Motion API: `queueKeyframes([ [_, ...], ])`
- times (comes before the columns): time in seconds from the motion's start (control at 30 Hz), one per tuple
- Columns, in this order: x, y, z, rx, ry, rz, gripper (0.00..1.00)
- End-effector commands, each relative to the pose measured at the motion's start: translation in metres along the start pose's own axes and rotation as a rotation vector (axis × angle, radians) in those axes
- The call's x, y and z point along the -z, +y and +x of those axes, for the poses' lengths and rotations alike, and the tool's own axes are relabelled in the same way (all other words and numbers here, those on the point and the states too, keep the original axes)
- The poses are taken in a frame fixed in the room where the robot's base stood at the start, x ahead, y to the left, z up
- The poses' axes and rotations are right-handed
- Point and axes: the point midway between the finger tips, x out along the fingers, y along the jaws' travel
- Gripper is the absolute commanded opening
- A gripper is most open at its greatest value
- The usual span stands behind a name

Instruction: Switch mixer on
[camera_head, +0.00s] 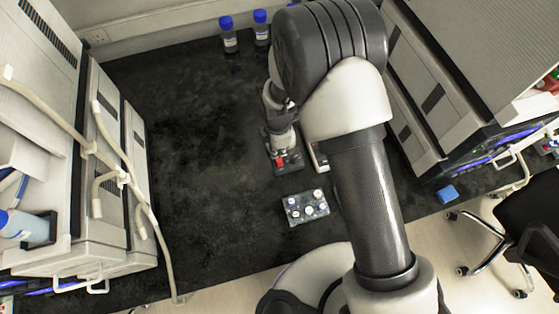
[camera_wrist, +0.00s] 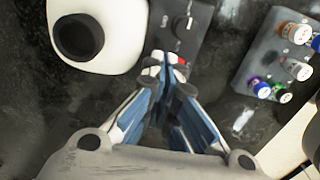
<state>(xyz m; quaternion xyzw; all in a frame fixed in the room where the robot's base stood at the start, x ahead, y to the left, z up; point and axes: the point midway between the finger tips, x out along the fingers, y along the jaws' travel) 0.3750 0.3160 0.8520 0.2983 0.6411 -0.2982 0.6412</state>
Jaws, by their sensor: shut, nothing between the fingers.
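The mixer shows in the wrist view as a round white body (camera_wrist: 122,22) with a black cup and a dark control panel (camera_wrist: 196,30) with a knob. A small red switch (camera_wrist: 181,61) sits at the panel's lower end. My gripper (camera_wrist: 164,78) is shut and empty, its fingertips at the switch end of the panel. I cannot tell whether they touch the switch, which they partly cover. In the head view the panel (camera_head: 291,163) and red switch (camera_head: 281,161) show beside my arm, which hides part of the mixer.
A rack with several capped vials (camera_head: 306,208) stands near the panel and shows in the wrist view (camera_wrist: 265,50). Blue-capped bottles (camera_head: 229,35) stand at the back. Large grey instruments (camera_head: 75,150) flank the bench. The dark bench (camera_head: 195,130) left of the mixer is clear.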

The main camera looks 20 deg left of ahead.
Motion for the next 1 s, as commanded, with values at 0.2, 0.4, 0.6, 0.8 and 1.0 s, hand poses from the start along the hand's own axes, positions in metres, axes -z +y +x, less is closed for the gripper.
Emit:
queueKeyframes([
  [0.2, 0.0, 0.0, 0.003, 0.0, 0.0, 0.0, 0.0],
  [0.4, 0.0, 0.0, 0.006, 0.0, 0.0, 0.0, 0.0],
  [0.6, 0.0, 0.0, 0.009, 0.0, 0.0, 0.0, 0.0],
  [0.8, 0.0, 0.0, 0.012, 0.0, 0.0, 0.0, 0.0],
  [1.0, 0.0, 0.0, 0.015, 0.0, 0.0, 0.0, 0.0],
])
